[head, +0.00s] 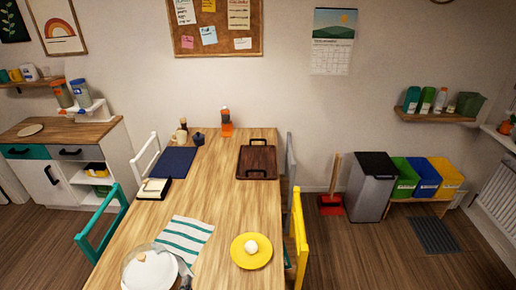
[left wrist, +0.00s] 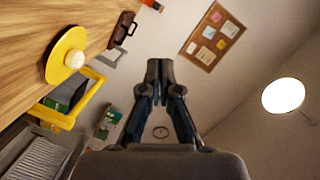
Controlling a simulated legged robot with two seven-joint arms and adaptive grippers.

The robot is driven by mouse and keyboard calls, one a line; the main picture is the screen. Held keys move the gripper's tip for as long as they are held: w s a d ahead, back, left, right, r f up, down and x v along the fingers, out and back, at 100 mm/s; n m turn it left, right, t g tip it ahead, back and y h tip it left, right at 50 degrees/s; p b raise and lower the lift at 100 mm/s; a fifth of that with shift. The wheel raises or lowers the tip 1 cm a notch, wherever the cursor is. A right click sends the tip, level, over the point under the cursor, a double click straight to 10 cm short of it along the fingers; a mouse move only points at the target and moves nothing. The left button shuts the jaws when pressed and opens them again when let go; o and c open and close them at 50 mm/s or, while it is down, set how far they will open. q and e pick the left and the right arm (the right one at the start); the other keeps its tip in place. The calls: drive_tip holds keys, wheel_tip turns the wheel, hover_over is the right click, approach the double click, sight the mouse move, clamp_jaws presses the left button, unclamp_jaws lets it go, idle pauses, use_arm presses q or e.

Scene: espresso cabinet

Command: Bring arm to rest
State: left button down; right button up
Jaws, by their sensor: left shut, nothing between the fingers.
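My left gripper (left wrist: 158,72) shows in the left wrist view, with its two dark fingertips together and nothing between them. It points away from the camera, in the air, with the wall behind it. The tilted wooden table (left wrist: 25,50) lies to its left in that view, apart from the fingers. In the head view a small dark shape shows at the bottom edge by the glass-covered plate; I cannot tell whether it is part of my gripper. My right gripper is in neither view.
The wooden table (head: 215,185) holds a yellow plate (head: 238,258) with a round white item, a striped cloth (head: 187,236), a dark tray (head: 257,160) and a blue mat (head: 176,160). Chairs surround it, including a yellow one (head: 300,240). Bins (head: 372,185) stand at the right wall.

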use_arm(q)
drive_tip(key=s+a+f+n+g, duration=0.4)
drive_tip(key=s+f+n+g, duration=0.35)
drive_tip(key=s+f, duration=0.4)
drive_tip(key=s+d+f+n+g+h, duration=0.1)
drive_tip(key=s+d+f+g, duration=0.15)
drive_tip(key=s, duration=0.35)
drive_tip(key=s+d+f+g+h, duration=0.1)
drive_tip(key=s+d+g+h, duration=0.1)
drive_tip(key=s+d+g, duration=0.3)
drive_tip(key=s+a+f, duration=0.2)
drive_tip(key=f, duration=1)
drive_tip(key=s+a+f, duration=0.1)
drive_tip(key=f, duration=1.2)
drive_tip(key=s+a+f, duration=0.1)
drive_tip(key=s+f, duration=0.7)
drive_tip(key=s, duration=0.1)
drive_tip(key=s+a+f, duration=0.2)
drive_tip(key=s+f, duration=0.6)
drive_tip(key=s, duration=0.1)
drive_tip(key=shift+a+f, duration=0.2)
drive_tip(key=shift+a, duration=0.1)
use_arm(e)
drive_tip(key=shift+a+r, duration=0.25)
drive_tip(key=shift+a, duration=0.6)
